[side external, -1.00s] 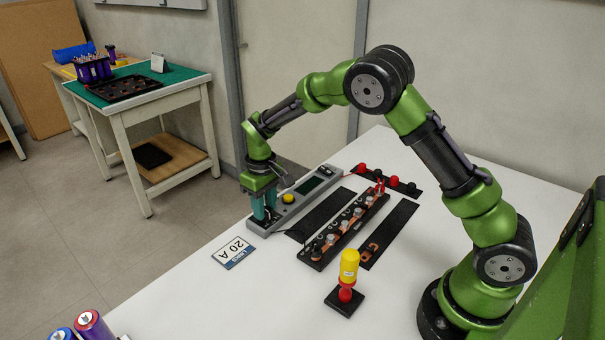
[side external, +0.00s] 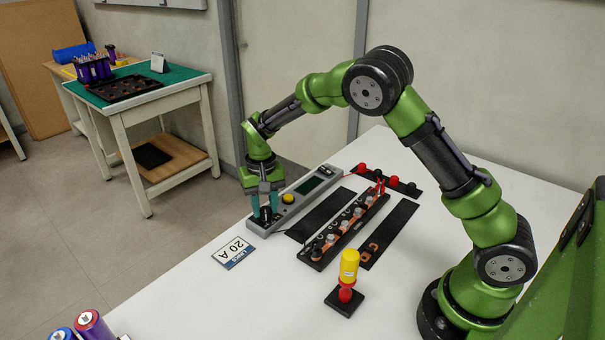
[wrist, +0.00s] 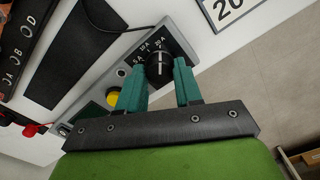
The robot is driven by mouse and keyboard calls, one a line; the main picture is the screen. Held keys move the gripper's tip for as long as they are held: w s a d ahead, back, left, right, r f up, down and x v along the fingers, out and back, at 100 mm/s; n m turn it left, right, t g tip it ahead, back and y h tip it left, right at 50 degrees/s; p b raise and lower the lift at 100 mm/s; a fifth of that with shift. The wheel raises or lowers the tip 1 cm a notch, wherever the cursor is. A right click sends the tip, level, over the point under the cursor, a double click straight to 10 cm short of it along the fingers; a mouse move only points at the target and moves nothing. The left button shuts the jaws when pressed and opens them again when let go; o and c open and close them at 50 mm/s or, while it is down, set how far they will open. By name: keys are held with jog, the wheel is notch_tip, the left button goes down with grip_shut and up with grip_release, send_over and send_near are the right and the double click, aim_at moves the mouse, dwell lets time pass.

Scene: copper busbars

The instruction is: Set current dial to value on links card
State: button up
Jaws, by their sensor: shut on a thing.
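The black current dial (wrist: 158,68) sits at the near end of the grey meter unit (side external: 291,206). Its white line points roughly up in the wrist view, towards the printed amp values; the exact value is too small to read surely. My gripper (side external: 266,213) points down at the dial, and its teal fingers (wrist: 161,72) are shut on the dial, one on each side. The links card (side external: 233,252) lies flat on the white table in front of the unit and reads 20 A. Part of it shows in the wrist view (wrist: 233,8).
A yellow button (side external: 288,198) and a dark display (side external: 308,186) are on the same unit. Right of it are dark mats (side external: 321,214) and the black busbar block (side external: 340,232). A yellow-and-red handled tool (side external: 348,268) stands nearer. Table around the card is clear.

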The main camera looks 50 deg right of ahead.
aim_at(269, 211)
dwell(0.3)
jog(key=o, duration=1)
jog(key=shift+o, duration=0.2)
notch_tip(269, 211, up, 17)
jog(key=s+r+n+t+y, duration=0.1)
jog(key=s+r+t, duration=0.1)
jog(key=s, duration=1)
jog(key=s+r+t+y, duration=0.1)
jog(key=s+t, duration=0.4)
jog(key=s, duration=0.7)
jog(key=shift+s+a+r+n, duration=0.15)
jog(key=shift+s+r+n, duration=0.15)
jog(key=shift+r+n, duration=0.1)
